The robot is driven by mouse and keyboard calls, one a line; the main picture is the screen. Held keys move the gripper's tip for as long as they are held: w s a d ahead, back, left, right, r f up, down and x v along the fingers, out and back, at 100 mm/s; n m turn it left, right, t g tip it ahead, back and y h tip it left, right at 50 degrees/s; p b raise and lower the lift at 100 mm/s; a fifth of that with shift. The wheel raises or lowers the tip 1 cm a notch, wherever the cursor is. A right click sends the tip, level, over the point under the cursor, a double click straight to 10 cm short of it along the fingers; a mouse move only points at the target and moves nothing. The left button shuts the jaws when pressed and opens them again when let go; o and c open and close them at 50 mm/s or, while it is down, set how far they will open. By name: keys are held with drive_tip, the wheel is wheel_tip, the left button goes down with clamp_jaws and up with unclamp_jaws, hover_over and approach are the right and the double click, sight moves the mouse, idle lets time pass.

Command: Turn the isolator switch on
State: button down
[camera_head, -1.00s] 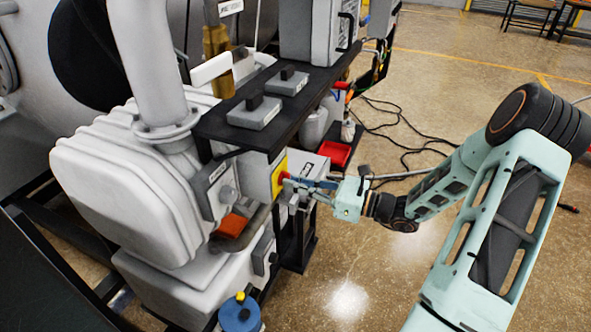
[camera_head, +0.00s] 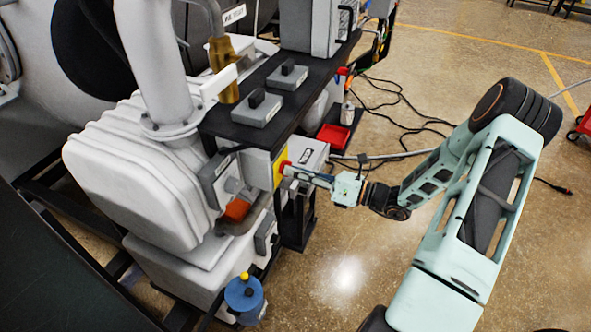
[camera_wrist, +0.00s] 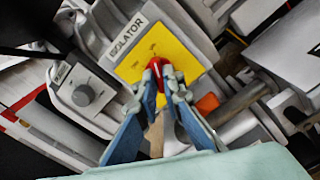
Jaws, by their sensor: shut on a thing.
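The isolator is a light grey box with a yellow plate (camera_wrist: 185,62) and a red switch handle (camera_wrist: 157,68), labelled ISOLATOR in the wrist view. In the head view its yellow plate (camera_head: 278,171) and red handle (camera_head: 284,167) show at the side of the machine, below the black shelf. My gripper (camera_wrist: 159,74) is shut on the red handle, one fingertip on each side of it. My gripper (camera_head: 291,169) reaches it from the right in the head view. The fingertips hide part of the handle, and the small position marks are too blurred to read.
A grey box with a round knob (camera_wrist: 83,94) sits left of the isolator in the wrist view. The black shelf (camera_head: 235,126) overhangs nearby. A red tray (camera_head: 333,136) and cables lie behind my arm. The floor at right is mostly clear.

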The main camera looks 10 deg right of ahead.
drive_tip(key=c, duration=2.1)
unclamp_jaws()
drive_tip(key=v, duration=1.2)
